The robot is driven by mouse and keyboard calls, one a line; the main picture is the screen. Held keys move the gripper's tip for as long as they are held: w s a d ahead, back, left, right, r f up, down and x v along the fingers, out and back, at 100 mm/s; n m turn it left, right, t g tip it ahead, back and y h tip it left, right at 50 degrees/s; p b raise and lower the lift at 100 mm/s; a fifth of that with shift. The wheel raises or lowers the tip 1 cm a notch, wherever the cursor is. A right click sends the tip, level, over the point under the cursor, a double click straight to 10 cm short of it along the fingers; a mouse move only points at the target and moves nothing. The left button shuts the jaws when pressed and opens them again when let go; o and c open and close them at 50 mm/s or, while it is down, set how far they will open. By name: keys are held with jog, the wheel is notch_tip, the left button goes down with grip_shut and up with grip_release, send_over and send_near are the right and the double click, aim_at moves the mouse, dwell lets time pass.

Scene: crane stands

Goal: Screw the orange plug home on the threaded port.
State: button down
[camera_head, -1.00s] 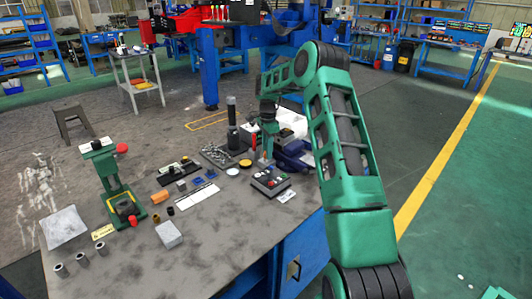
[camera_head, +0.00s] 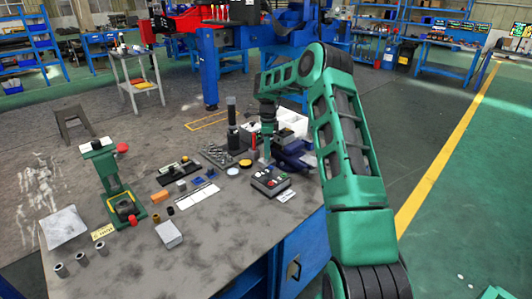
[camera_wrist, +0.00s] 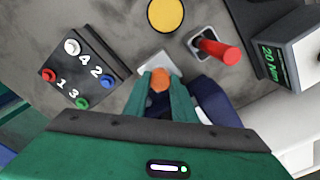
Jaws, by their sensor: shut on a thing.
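My gripper (camera_wrist: 160,86) is shut on the orange plug (camera_wrist: 161,79), whose rounded orange end shows between the two green fingers in the wrist view. A light grey metal piece (camera_wrist: 157,61) lies just beyond the plug. The threaded port cannot be made out; the fingers and plug may hide it, and I cannot tell whether the plug touches it. In the head view my gripper (camera_head: 265,157) is low over the right back part of the bench, too small there to show the plug.
A control box with numbered buttons (camera_wrist: 84,72) stands left of my gripper. A red-handled tool (camera_wrist: 219,49) and a box with a green "20 Nm" display (camera_wrist: 285,52) are to its right. A yellow disc (camera_wrist: 166,14) lies beyond. The front of the bench (camera_head: 110,265) is mostly clear.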

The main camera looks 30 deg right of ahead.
jog(key=m, duration=0.5)
jog(key=shift+d, duration=0.15)
jog(key=c, duration=1.4)
grip_release()
jog(key=shift+c, duration=0.7)
